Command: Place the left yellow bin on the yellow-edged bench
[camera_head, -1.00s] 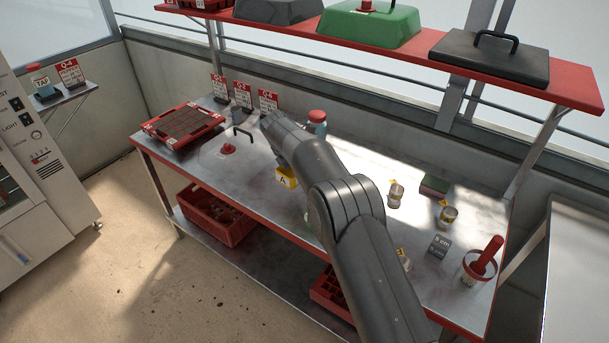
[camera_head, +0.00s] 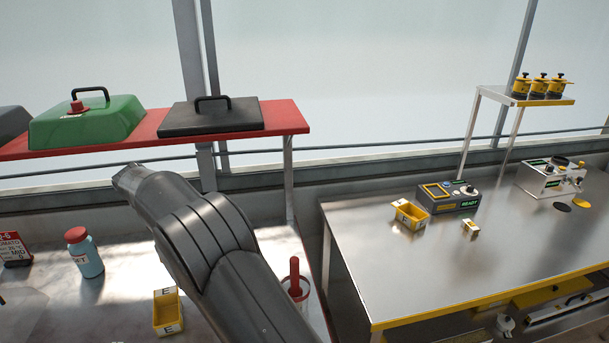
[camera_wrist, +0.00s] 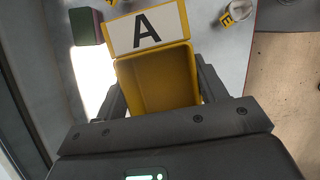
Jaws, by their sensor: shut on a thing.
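A yellow bin with a white label reading A (camera_wrist: 165,82) sits between the two dark fingers of my gripper (camera_wrist: 161,88) in the wrist view, and the gripper is shut on it. The bin looks empty. In the head view my arm hides the gripper and this bin. The yellow-edged bench (camera_head: 400,275) stands at the right, with a grey metal top. Another yellow bin (camera_head: 410,214) stands on it near its back left part. A yellow bin labelled E (camera_head: 168,314) is on the red-edged bench at lower left.
On the yellow-edged bench are a grey device reading READY (camera_head: 450,198), a small yellow-and-white box (camera_head: 471,228) and a second device (camera_head: 550,180). Its front middle is clear. A red shelf (camera_head: 285,122) overhangs the left bench. A red-handled pot (camera_head: 297,290) stands near that bench's right end.

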